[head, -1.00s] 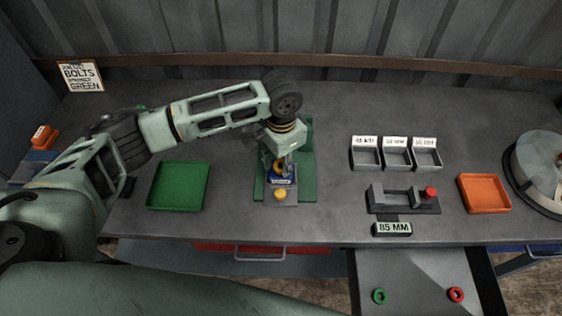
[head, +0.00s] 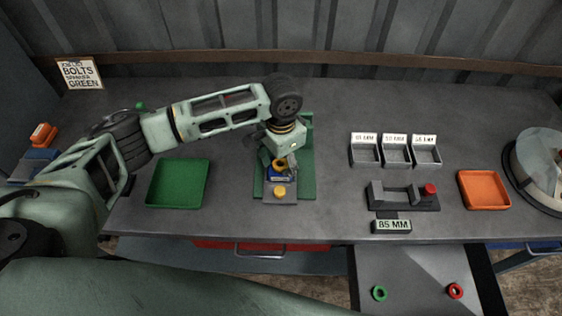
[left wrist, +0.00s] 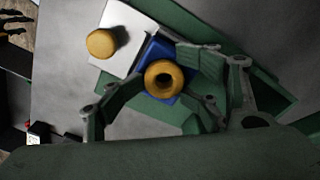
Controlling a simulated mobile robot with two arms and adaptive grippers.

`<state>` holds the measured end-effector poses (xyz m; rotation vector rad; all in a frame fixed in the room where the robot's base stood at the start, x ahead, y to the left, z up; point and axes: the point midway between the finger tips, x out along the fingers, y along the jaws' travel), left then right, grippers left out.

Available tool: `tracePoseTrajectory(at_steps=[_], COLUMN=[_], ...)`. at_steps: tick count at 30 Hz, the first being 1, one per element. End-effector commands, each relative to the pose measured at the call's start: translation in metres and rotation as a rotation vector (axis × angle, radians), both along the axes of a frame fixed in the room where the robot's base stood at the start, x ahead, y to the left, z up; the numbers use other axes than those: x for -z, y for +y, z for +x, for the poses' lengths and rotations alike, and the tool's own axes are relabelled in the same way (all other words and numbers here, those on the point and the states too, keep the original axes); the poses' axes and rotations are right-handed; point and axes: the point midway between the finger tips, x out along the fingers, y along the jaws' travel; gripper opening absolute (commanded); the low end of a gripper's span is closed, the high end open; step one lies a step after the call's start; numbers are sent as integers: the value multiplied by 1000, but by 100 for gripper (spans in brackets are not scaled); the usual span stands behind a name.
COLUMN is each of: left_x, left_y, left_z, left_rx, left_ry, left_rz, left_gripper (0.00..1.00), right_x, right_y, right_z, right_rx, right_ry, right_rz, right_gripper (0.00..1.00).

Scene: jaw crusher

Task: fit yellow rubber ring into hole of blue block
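The yellow rubber ring (head: 279,163) is between the fingers of my left gripper (head: 275,161), just over the blue block (head: 280,177). In the left wrist view the ring (left wrist: 164,78) shows its dark centre to the camera and covers part of the blue block (left wrist: 152,52). The fingers of my left gripper (left wrist: 164,80) reach it from both sides and appear shut on it. The block's hole is hidden, and I cannot tell whether the ring touches the block. My right gripper is not in view.
The block sits at a green fixture (head: 307,160), behind a yellow knob (head: 279,192) on a grey plate. A green tray (head: 178,184) lies left. Right are grey bins (head: 396,152), a gauge with a red knob (head: 430,189) and an orange tray (head: 484,190).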

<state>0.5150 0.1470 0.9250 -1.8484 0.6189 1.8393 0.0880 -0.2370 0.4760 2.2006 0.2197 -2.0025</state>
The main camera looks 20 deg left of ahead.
Motion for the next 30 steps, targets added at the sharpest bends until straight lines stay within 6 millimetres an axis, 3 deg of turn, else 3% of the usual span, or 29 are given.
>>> tracePoseTrajectory(at_steps=[6,11,24,30], left_x=[5,-4,-97,-124], left_y=[0,0,-1,-1], left_z=[-5,-4,-1,-1], left_rx=[3,3,2,1], left_ry=[15,11,1,3], left_rz=[2,2,-1,-1], left_gripper=[45,45,45,45], right_x=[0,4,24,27], right_y=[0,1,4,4], right_z=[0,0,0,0], right_rx=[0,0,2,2], right_ry=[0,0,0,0], right_rz=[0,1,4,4], right_gripper=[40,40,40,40])
